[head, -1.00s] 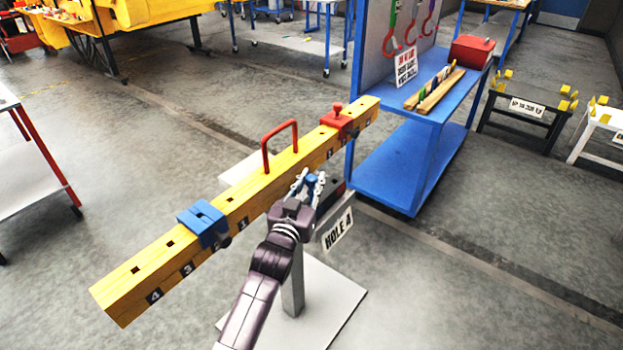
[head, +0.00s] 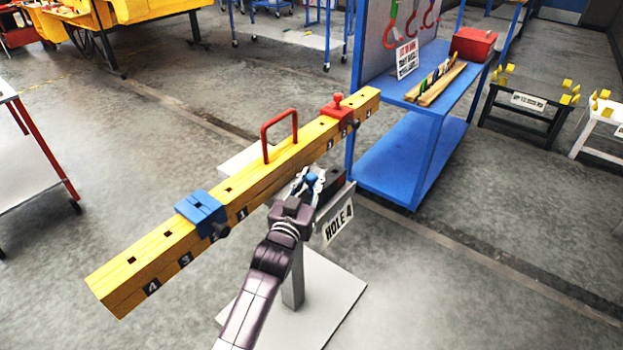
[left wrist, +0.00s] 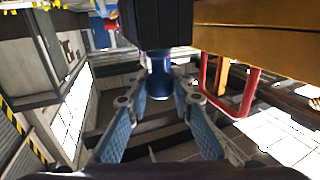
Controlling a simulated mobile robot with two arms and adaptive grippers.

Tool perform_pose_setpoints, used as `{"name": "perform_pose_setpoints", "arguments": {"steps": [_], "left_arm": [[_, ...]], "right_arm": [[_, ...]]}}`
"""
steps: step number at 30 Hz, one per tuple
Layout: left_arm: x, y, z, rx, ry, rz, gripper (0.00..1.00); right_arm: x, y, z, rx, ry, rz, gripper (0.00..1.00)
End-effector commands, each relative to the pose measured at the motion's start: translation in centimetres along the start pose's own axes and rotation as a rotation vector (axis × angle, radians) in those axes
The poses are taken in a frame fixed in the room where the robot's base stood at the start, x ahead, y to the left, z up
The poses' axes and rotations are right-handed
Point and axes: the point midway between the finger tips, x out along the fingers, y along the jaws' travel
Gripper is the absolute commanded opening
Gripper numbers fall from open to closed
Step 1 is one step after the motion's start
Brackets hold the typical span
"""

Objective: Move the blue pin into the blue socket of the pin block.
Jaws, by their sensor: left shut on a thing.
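My left gripper (head: 308,186) is shut on the blue pin (head: 312,179), in front of the yellow beam. In the left wrist view the blue pin (left wrist: 158,82) stands between the two blue-padded fingers and meets a dark block (left wrist: 155,24). This looks like the pin block (head: 335,181), dark with some red, on the stand behind the gripper. The gripper and pin hide part of it. The blue socket is not visible, so I cannot tell how deep the pin sits. My right gripper is not in view.
The yellow beam (head: 150,257) runs close beside the gripper, with a red handle (head: 264,138), blue slider (head: 201,208) and red slider (head: 338,111). A sign (head: 338,222) hangs at the stand's right.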

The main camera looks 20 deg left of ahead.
Motion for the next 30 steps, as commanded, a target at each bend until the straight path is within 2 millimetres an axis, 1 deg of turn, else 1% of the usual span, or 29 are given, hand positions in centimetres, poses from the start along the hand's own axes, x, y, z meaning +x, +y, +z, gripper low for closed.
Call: {"name": "perform_pose_setpoints", "arguments": {"steps": [1,2,7,15,19,23,30], "left_arm": [[0.0,0.0,-0.1,0.000,0.001,0.000,0.00],[0.0,0.0,-0.1,0.000,0.001,0.000,0.22],[0.0,0.0,-0.1,0.000,0.001,0.000,0.41],[0.0,0.0,0.0,0.000,-0.001,0.000,0.41],[-0.7,0.0,0.1,0.000,0.000,0.000,0.41],[-2.6,0.0,0.1,0.000,-0.001,0.000,0.41],[-7.5,0.0,0.2,-0.001,-0.002,0.001,0.41]], "right_arm": [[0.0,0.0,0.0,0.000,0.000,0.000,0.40],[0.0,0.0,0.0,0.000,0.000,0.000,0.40],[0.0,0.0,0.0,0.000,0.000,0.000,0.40],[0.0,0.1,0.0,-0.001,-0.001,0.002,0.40],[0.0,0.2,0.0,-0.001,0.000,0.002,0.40],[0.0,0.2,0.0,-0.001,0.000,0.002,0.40],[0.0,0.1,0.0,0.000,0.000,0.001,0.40]]}}
